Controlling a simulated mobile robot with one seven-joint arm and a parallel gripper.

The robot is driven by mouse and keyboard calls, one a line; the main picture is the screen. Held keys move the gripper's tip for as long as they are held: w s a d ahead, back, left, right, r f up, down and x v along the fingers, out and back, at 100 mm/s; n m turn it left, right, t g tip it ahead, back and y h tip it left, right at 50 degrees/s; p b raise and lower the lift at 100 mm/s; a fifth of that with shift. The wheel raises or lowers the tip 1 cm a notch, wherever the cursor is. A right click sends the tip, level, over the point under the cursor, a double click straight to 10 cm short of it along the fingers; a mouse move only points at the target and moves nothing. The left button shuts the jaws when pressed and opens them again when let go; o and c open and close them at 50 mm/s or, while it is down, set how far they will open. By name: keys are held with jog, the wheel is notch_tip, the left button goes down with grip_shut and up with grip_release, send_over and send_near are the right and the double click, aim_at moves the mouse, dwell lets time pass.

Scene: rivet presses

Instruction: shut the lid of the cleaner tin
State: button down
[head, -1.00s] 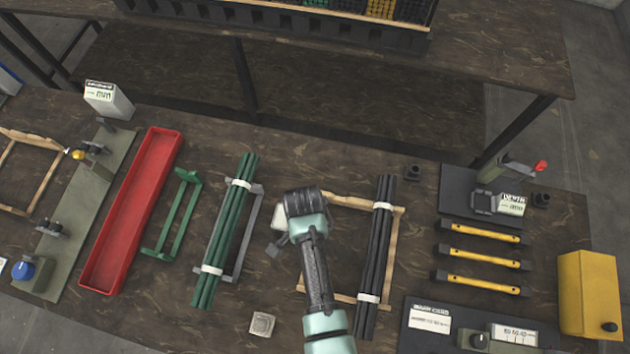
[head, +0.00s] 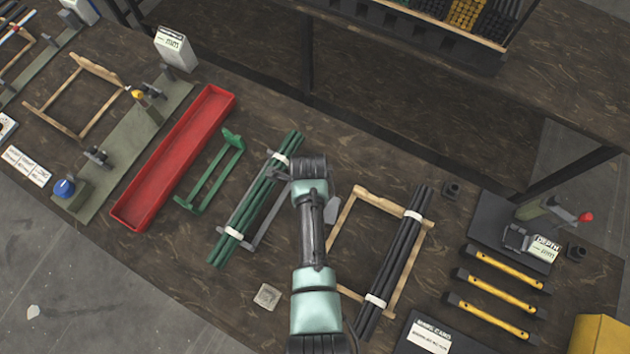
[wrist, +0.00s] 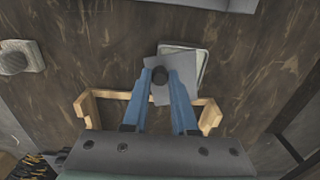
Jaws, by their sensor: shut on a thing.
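The cleaner tin (wrist: 198,64) is a pale rectangular box with rounded corners, seen in the wrist view just beyond my fingers. A flat grey lid (wrist: 182,73) lies at an angle over part of it, out of line with the rim, so a strip of the tin shows at the right.
Green rods (head: 256,205) lie left of my arm and dark rods (head: 396,255) on a wooden frame (head: 345,218) lie to the right. A red tray (head: 175,160) is further left. A small pale block (head: 267,296) sits near the front edge.

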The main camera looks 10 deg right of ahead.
jog(key=shift+w+a+m+b, duration=0.15)
jog(key=shift+w+m+b, duration=0.15)
jog(key=shift+w+m, duration=0.95)
jog(key=shift+s+m, duration=0.2)
jog(key=shift+m, duration=0.15)
jog(key=c, duration=0.7)
grip_release()
jog(key=shift+r, duration=0.1)
notch_tip(320, 180, up, 13)
